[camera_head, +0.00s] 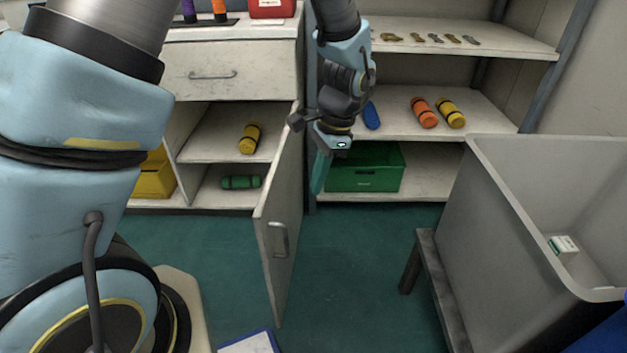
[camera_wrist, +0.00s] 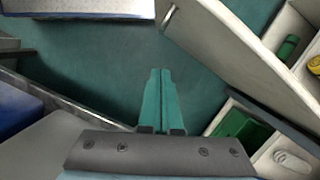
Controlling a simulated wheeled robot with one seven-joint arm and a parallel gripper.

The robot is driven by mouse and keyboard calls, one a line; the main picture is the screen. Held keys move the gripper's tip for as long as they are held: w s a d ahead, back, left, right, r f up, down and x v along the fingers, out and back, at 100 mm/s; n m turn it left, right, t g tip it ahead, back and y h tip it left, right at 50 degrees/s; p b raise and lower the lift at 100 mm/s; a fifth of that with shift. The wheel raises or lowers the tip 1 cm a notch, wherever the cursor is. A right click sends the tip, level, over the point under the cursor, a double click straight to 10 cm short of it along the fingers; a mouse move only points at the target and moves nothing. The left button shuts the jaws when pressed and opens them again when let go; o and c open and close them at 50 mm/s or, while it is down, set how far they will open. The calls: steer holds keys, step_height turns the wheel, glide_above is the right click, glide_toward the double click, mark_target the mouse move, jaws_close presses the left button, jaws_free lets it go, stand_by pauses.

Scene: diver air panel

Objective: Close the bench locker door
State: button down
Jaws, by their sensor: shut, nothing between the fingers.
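The bench locker door (camera_head: 279,222) stands wide open, swung out toward me from the right side of the white bench locker (camera_head: 208,195). Its bar handle (camera_head: 278,239) is on the face toward the right. In the wrist view the door (camera_wrist: 232,48) runs across the upper right, with its handle (camera_wrist: 168,17) near the top. My gripper (camera_head: 318,188) is shut and empty, pointing down to the right of the door, in front of the shelf. Its teal fingers (camera_wrist: 160,98) are together in the wrist view, apart from the door.
A green crate (camera_head: 365,168) sits on the low shelf behind my gripper. A grey tub (camera_head: 500,230) on a stand is at the right. Green floor (camera_head: 345,270) between is clear.

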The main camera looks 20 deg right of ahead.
steer(key=a+f, duration=0.5)
steer(key=f, duration=0.2)
steer(key=shift+a+f+b, duration=0.2)
steer(key=shift+f+b, duration=0.1)
steer(key=shift+b, duration=0.15)
steer(key=shift+w, duration=0.1)
